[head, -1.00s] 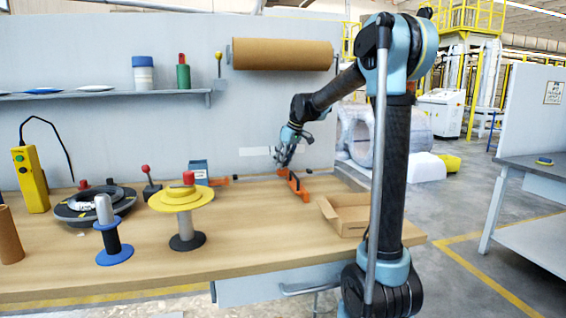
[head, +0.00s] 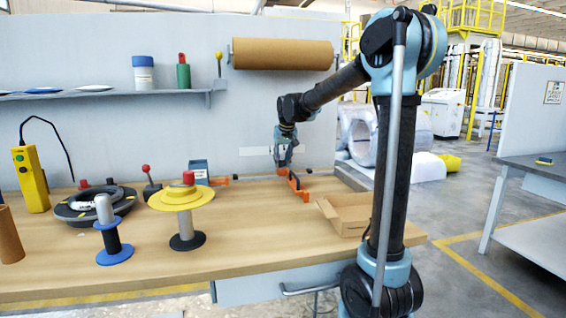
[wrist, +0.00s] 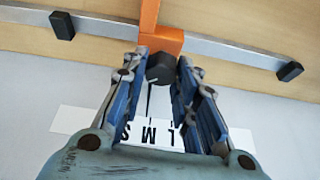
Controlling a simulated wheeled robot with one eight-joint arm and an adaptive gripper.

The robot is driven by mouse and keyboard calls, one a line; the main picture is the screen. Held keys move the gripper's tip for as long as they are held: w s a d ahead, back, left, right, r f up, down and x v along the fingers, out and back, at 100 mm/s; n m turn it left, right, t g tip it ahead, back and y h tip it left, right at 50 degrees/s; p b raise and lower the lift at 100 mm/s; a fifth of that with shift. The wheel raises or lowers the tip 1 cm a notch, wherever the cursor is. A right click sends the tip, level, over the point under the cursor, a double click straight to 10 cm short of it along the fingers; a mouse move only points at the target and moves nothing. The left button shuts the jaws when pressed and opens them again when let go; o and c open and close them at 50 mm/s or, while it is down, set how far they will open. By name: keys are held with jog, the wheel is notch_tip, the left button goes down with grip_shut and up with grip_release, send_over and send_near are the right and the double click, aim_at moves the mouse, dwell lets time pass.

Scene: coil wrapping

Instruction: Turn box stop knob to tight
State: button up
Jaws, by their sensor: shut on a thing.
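A dark grey knob (wrist: 160,68) sits on the end of an orange box stop (wrist: 161,38) in the wrist view. My gripper (wrist: 162,66) is shut on the knob, one blue finger on each side. A thin dark pointer runs from the knob toward a white label strip (wrist: 75,121) with the letters S, M and L, ending near the M. Any marking for tight is not readable. In the head view my gripper (head: 283,163) is low at the back of the bench, by the orange stop (head: 297,186); the knob cannot be made out there.
A metal rail (wrist: 225,50) with black end caps runs behind the stop. An open cardboard box (head: 345,213) lies at the bench's right. A yellow spool (head: 183,198), a blue-based post (head: 113,240) and a dark ring (head: 75,209) stand to the left. The front middle of the bench (head: 250,235) is clear.

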jog(key=m+h, duration=0.1)
jog(key=m, duration=0.2)
jog(key=shift+a+m, duration=0.15)
jog(key=shift+m, duration=0.15)
jog(key=shift+w+m+h, duration=0.1)
jog(key=shift+m+h, duration=0.8)
jog(key=shift+m, duration=0.9)
jog(key=o, duration=1)
jog(key=shift+o, duration=0.2)
jog(key=shift+r, duration=0.1)
jog(key=v, duration=1.1)
jog(key=shift+r, duration=0.35)
jog(key=shift+a, duration=0.1)
